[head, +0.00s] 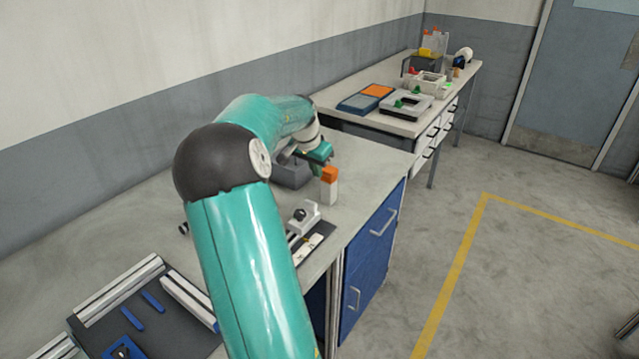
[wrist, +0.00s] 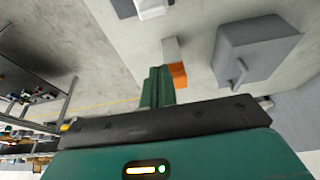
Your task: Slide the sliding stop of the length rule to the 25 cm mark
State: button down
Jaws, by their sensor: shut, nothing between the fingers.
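What looks like the length rule (head: 318,238) is a dark strip with pale labels near the front edge of the closer bench, partly behind my arm in the head view. A light block with a dark knob (head: 304,216), apparently the sliding stop, sits on it. Its marks are too small to read. My gripper (head: 323,154) is shut and empty beyond the stop, above the bench. In the wrist view the closed fingers (wrist: 157,84) appear beside an orange-topped pale block (wrist: 178,75); contact cannot be told. A white piece (wrist: 152,8) at the top edge may be the stop.
The orange-topped block (head: 329,187) stands upright between stop and gripper. A grey box (head: 292,173) is behind it, also in the wrist view (wrist: 258,50). A dark tray with rails (head: 160,320) lies at lower left. A second bench (head: 400,122) holds trays.

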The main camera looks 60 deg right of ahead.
aim_at(311, 201)
jog(key=x, duration=0.9)
jog(key=shift+w+f, duration=0.1)
jog(key=shift+f, duration=0.05)
jog(key=a, duration=0.3)
jog(key=shift+w+a, duration=0.2)
jog(key=shift+w, duration=0.1)
jog(key=shift+a, duration=0.25)
jog(key=shift+w+a, duration=0.15)
jog(key=shift+a, duration=0.6)
jog(key=shift+d, duration=0.1)
